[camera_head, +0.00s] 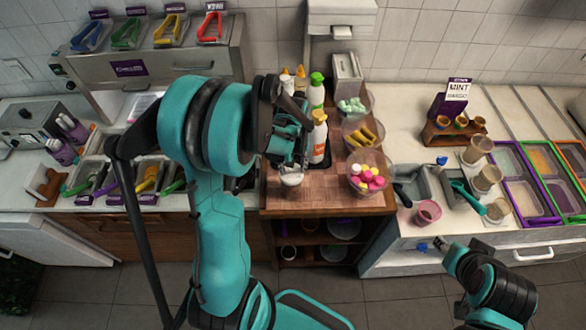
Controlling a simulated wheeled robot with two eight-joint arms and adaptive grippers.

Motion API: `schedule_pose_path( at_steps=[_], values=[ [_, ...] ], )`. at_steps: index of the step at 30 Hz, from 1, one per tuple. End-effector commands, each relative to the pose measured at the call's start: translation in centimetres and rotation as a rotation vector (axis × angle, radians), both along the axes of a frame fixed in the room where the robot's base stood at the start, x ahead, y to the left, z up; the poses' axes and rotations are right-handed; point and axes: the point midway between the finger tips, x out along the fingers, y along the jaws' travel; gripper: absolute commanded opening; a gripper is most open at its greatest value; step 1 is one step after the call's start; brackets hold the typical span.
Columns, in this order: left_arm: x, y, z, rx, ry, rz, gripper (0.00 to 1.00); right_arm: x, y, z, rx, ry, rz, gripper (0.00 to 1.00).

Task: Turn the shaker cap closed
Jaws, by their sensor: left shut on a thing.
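My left gripper (290,162) is over the front left part of the wooden board, pointing down. It is shut on a small pale shaker (291,181), which shows just below the fingers. The fingers hide the top of the shaker, so I cannot see how its cap is turned. I cannot tell whether the shaker touches the board. My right gripper (440,243) is at the lower right, in front of the right counter and away from the shaker. It is too small and dark to tell whether it is open.
The wooden board (335,203) holds bottles behind my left gripper, including a green-capped one (316,91). Bowls of toppings, one with pink and yellow balls (367,180), stand on its right. A pink cup (427,213) and colour-rimmed bins (535,203) are on the right counter.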

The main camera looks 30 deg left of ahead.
Motion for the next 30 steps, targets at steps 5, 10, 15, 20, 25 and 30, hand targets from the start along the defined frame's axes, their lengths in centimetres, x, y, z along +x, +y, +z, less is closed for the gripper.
schedule_pose_path(
  at_steps=[5,10,15,20,25,30],
  values=[
    [-0.1,0.0,-0.2,-0.001,0.001,-0.164,0.15,0.0,0.0,-1.2,0.000,0.000,0.000,0.40],
    [-0.2,0.1,-0.2,0.000,0.001,-0.310,0.15,0.0,0.0,-1.9,0.000,0.000,0.000,0.40],
    [-0.3,0.1,-0.1,0.000,0.001,-0.427,0.15,0.0,0.0,-2.4,0.000,0.000,0.000,0.40],
    [-0.3,0.2,-0.1,0.000,0.001,-0.506,0.15,0.0,0.0,-2.7,0.000,0.000,0.000,0.40],
    [-0.3,0.2,0.0,0.000,0.001,-0.557,0.15,0.0,0.0,-2.9,0.000,0.000,0.000,0.40],
    [-0.3,0.2,0.0,0.000,0.001,-0.579,0.15,0.0,0.0,-3.0,0.000,0.000,0.000,0.40]
  ],
)
